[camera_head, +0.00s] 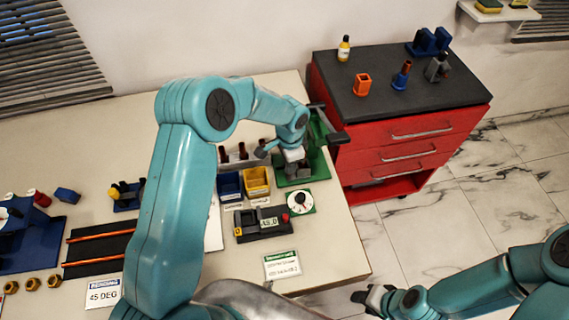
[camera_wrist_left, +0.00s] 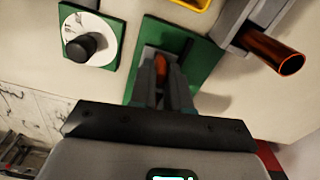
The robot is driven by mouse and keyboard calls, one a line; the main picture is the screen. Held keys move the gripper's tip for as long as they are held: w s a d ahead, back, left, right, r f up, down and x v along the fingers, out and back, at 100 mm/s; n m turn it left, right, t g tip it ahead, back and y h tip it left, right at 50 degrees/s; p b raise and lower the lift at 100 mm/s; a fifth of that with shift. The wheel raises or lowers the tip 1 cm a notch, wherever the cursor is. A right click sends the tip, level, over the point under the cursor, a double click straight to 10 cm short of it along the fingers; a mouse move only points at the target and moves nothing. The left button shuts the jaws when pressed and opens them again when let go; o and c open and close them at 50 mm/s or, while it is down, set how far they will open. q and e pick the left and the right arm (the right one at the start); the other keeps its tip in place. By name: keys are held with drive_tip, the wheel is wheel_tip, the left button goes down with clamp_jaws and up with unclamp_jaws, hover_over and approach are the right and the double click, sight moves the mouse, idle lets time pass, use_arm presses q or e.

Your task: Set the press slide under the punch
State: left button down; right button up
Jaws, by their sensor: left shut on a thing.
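The green press (camera_head: 318,168) stands at the right end of the table, with its upright partly behind my left arm. Its green base (camera_wrist_left: 207,62) also shows in the left wrist view. My left gripper (camera_head: 293,168) is low over the press base. In the left wrist view its fingers (camera_wrist_left: 161,78) are shut on a small orange piece (camera_wrist_left: 161,66), which seems to be the slide's grip. The fingers hide most of the slide, and I cannot make out how it lies against the punch. My right gripper (camera_head: 374,298) is off the table at the lower right, apart from everything.
A white dial (camera_head: 301,201) with a dark knob is just in front of the press. A blue bin (camera_head: 229,186) and a yellow bin (camera_head: 256,181) stand left of it. A dark block (camera_head: 263,224) marked AS_D lies nearer. A red cabinet (camera_head: 400,155) stands beyond the table.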

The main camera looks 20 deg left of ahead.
use_arm(q)
drive_tip(key=c, duration=1.4)
unclamp_jaws()
drive_tip(key=shift+r, duration=0.1)
drive_tip(key=shift+w+r, duration=0.1)
drive_tip(key=shift+r, duration=0.15)
wheel_tip(320, 180, up, 16)
drive_tip(key=shift+f+b, duration=0.1)
drive_tip(key=shift+b, duration=0.8)
